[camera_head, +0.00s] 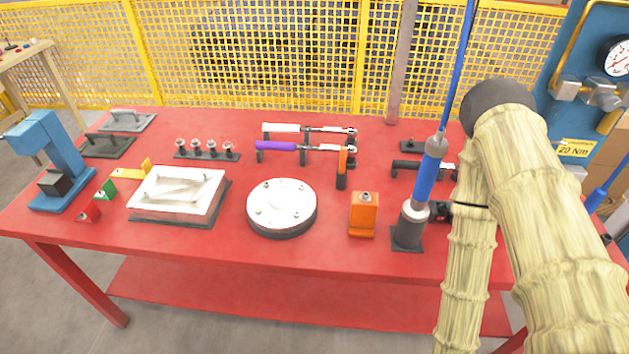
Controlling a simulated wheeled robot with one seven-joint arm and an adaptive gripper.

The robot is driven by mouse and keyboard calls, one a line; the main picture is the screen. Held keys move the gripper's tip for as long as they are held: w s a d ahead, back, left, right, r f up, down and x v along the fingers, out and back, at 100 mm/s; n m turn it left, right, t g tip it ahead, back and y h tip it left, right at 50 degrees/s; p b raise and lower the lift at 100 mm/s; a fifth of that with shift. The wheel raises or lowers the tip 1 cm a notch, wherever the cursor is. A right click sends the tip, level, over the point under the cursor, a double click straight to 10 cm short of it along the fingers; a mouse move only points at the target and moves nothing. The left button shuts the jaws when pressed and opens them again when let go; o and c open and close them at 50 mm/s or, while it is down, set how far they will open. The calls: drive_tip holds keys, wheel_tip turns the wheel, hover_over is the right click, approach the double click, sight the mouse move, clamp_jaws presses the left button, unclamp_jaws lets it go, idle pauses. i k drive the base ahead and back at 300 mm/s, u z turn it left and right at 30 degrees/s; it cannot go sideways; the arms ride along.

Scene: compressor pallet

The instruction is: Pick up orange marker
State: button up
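A slim upright orange piece (343,160) with a dark lower part stands near the middle of the red table, just right of the tool with the purple handle. It looks like the orange marker in a dark holder, but it is too small to be sure. My arm, in a cream sleeve, fills the right side of the view and bends at a dark joint. My gripper is not in view, so whether it is open or shut does not show.
On the red table (330,255), an orange block (363,214), a round white-topped part (282,207) and a blue upright tool (427,175) stand near the orange piece. A white rectangular part (178,190) lies left. A yellow mesh fence (270,50) stands behind.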

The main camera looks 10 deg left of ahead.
sight(343, 151)
drive_tip(key=z, duration=2.2)
drive_tip(key=k, duration=1.1)
drive_tip(key=u, duration=1.6)
